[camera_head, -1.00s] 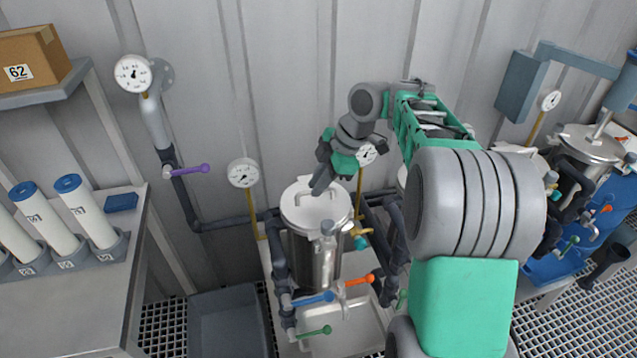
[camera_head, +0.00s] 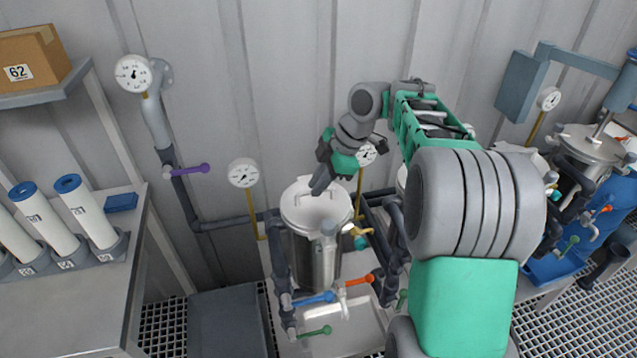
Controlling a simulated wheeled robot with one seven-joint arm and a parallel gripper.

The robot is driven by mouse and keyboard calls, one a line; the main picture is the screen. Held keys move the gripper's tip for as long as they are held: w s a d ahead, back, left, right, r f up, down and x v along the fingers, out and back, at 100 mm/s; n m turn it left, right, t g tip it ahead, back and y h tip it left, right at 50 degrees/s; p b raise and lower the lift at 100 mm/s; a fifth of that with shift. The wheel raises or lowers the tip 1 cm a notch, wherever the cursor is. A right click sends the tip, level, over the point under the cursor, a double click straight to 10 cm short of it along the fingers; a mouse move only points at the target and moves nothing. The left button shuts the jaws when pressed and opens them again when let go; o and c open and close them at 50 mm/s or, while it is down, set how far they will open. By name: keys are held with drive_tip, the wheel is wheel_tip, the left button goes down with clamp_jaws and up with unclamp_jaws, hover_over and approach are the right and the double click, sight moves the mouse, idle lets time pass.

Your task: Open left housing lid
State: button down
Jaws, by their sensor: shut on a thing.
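The left housing (camera_head: 318,262) is an upright metal cylinder in the middle of the view. Its pale round lid (camera_head: 303,217) lies flat on top and looks seated. A thin lid handle (camera_head: 299,200) rises from the lid. My gripper (camera_head: 318,190) reaches down from the upper right and is shut on the lid handle at its right part. The fingers hide some of the handle and the lid behind them.
Pipes with a blue valve lever (camera_head: 314,298), an orange lever (camera_head: 358,280) and a green lever (camera_head: 314,332) stand close around the housing. A gauge (camera_head: 243,173) is to the left. A bench (camera_head: 75,290) holds white filter tubes at far left.

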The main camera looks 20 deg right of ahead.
idle(0.3)
drive_tip(key=shift+w+r+p, duration=0.15)
drive_tip(key=shift+r+p, duration=0.1)
drive_tip(key=shift+p, duration=0.25)
